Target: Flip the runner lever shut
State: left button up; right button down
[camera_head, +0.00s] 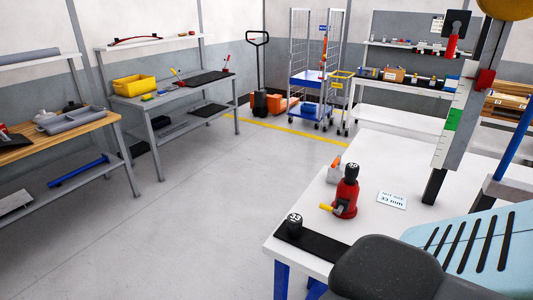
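An upright grey post (470,95) with a white and green scale stands on the white table at the right. A small red part (484,80) sits on its side; it may be the runner lever, but it is too small to tell whether it is open or shut. A red handle-like piece (451,46) under a dark block shows left of the post's upper end. Neither of my grippers can be made out. A dark rounded form and a light blue slotted panel cover the lower right and hide part of the table.
The white table (390,160) holds a red bottle jack (347,195) with a yellow handle, a white label (392,200) and a black strip (322,247) with a black knob (294,225). A blue bar (513,140) slants at the right edge. The grey floor (215,200) at left is clear.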

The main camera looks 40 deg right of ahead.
aim_at(338, 161)
jog(key=i+u, duration=0.3)
jog(key=i, duration=1.05)
jog(key=i+z, duration=0.7)
jog(key=i+j+z, duration=0.15)
jog(key=z, duration=0.2)
jog(key=i+z, duration=0.2)
jog(key=z, duration=0.25)
jog(key=i+z, duration=0.2)
jog(key=z, duration=0.3)
jog(key=i+j+z, duration=0.2)
jog(key=z, duration=0.25)
jog(key=i+z, duration=0.2)
jog(key=z, duration=0.25)
jog(key=i+j+z, duration=0.15)
jog(key=z, duration=0.25)
jog(key=i+j+z, duration=0.15)
jog(key=z, duration=0.3)
jog(key=i+j+z, duration=0.3)
jog(key=k+l, duration=0.05)
jog(key=k, duration=0.05)
